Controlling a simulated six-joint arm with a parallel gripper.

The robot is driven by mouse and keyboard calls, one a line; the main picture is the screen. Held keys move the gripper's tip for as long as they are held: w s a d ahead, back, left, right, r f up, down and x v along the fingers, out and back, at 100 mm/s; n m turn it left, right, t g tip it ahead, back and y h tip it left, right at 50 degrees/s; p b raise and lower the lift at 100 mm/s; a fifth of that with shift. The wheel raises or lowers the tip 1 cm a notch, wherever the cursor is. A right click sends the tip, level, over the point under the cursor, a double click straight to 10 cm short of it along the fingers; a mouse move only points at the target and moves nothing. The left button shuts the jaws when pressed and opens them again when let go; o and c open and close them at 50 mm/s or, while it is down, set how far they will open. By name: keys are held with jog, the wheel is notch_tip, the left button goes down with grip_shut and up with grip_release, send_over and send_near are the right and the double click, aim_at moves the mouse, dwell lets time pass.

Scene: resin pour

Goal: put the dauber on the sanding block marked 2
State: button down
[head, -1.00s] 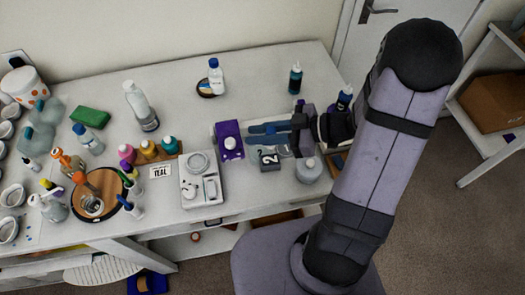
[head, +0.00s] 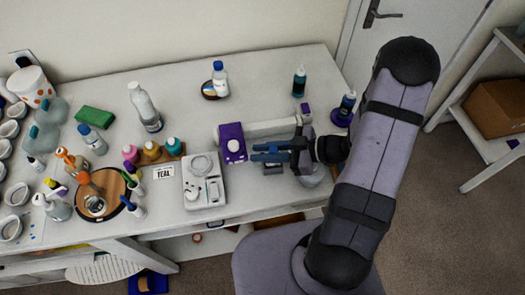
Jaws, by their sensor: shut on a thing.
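My gripper (head: 262,153) is at the front right of the table, its blue fingers pointing left. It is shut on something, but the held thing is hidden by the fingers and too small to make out. I cannot pick out the dauber for certain. A dark grey block (head: 272,169) shows just below the fingers, mostly covered; its mark cannot be read now. Whether the held thing touches this block cannot be told. A purple block (head: 233,151) with a white round piece on it lies just left of the fingertips.
A white scale-like device (head: 205,198) stands left of the gripper. A pale jar (head: 313,178) is partly hidden beneath the gripper. A white roll (head: 262,129) lies behind it. A dark bottle (head: 299,84) and another dark bottle (head: 346,104) stand behind.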

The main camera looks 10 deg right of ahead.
jog(key=shift+f, duration=0.2)
jog(key=c, duration=1.6)
grip_release()
jog(key=shift+r, duration=0.1)
jog(key=shift+d+r, duration=0.1)
jog(key=shift+d, duration=0.1)
jog(key=b+v, duration=0.2)
jog(key=v, duration=0.9)
jog(key=shift+s+d+r+b, duration=0.15)
jog(key=shift+s+d+b, duration=0.1)
jog(key=shift+b, duration=0.15)
